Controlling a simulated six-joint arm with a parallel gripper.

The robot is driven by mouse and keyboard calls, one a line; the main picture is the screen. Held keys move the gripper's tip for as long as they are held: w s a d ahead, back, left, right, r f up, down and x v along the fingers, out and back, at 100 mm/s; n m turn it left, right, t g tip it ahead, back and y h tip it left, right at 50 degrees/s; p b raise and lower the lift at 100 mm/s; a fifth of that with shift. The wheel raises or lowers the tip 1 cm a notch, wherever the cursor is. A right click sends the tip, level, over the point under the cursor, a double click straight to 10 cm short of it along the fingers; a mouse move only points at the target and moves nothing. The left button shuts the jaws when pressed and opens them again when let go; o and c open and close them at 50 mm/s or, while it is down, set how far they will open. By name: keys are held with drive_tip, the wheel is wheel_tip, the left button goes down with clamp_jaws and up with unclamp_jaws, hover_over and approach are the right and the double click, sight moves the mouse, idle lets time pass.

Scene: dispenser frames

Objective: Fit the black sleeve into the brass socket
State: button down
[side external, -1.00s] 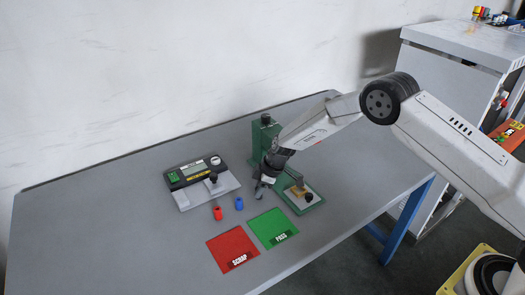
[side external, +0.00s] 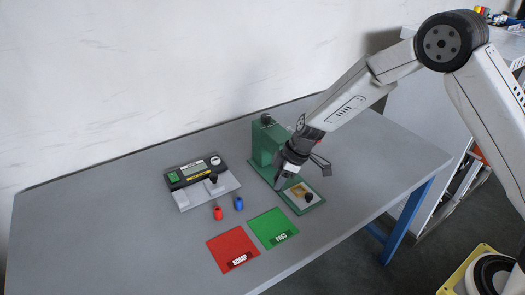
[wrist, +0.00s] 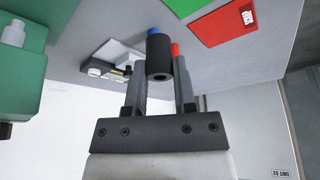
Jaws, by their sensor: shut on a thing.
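My gripper (side external: 281,182) is shut on the black sleeve (wrist: 159,50), which shows between the two fingers in the wrist view with its open end towards the camera. In the side view the sleeve cannot be told apart from the dark fingers. The socket's opening is too small to make out, and the socket is not seen in the wrist view.
A black knob (side external: 309,197) stands beside the brass block. A tester (side external: 196,173), a red cylinder (side external: 217,213) and a blue cylinder (side external: 239,204) are to the left.

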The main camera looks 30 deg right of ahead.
drive_tip(key=s+d+r, duration=0.1)
drive_tip(key=s+r, duration=0.1)
drive_tip(key=s, duration=0.3)
drive_tip(key=shift+s+r, duration=0.3)
drive_tip(key=shift+s, duration=0.1)
idle(0.3)
drive_tip(key=s+d+r, duration=0.2)
drive_tip(key=s+d, duration=0.4)
drive_tip(key=d, duration=0.3)
drive_tip(key=w+f, duration=0.3)
drive_tip(key=w, duration=0.1)
drive_tip(key=w+f, duration=0.3)
drive_tip(key=w, duration=0.1)
drive_tip(key=w+f, duration=0.3)
drive_tip(key=w, duration=0.2)
drive_tip(key=shift+d, duration=0.1)
drive_tip(key=shift+w+f, duration=0.3)
drive_tip(key=shift+w, duration=0.1)
